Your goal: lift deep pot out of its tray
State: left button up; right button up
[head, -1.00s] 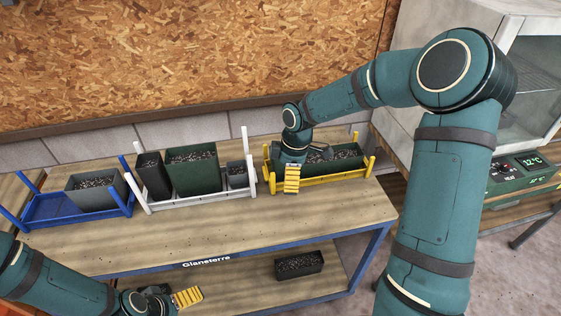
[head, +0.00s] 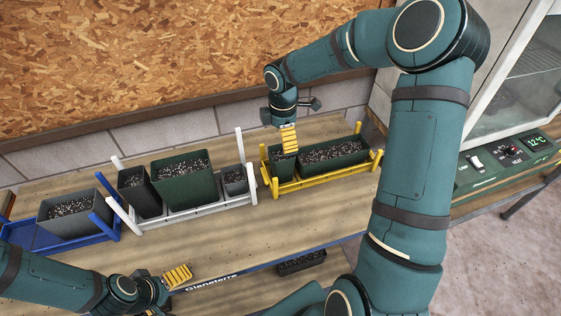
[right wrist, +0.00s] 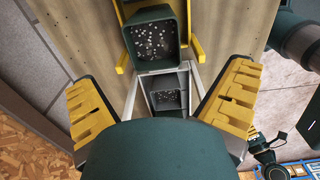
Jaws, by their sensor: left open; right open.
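The yellow tray (head: 325,180) holds a small square green pot (head: 283,165) at its left end and a long green planter (head: 333,155), both with soil. The white tray (head: 190,209) holds a narrow dark pot (head: 141,194), a large green pot (head: 184,185) and a small grey pot (head: 236,182). The pictures do not settle which is the deep pot. My right gripper (head: 287,142) is open over the yellow tray's left end. In the right wrist view its open fingers (right wrist: 163,92) hold nothing; the square green pot (right wrist: 156,40) shows beyond them. My left gripper (head: 165,284) is open and empty near the table's front edge.
A blue tray (head: 55,245) with a grey pot (head: 70,212) stands at the left. A dark planter (head: 301,263) sits on the lower shelf. A chipboard wall (head: 150,70) rises behind, and a cabinet with a control panel (head: 500,158) stands right. The front tabletop is clear.

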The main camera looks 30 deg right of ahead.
send_over(281, 157)
jog(key=f, duration=0.4)
jog(key=shift+s+f, duration=0.1)
jog(key=shift+s, duration=0.15)
jog(key=shift+s+f, duration=0.1)
jog(key=shift+f, duration=0.25)
jog(key=f, duration=0.4)
jog(key=shift+w+f, duration=0.25)
jog(key=shift+f, duration=0.15)
jog(key=c, duration=1.1)
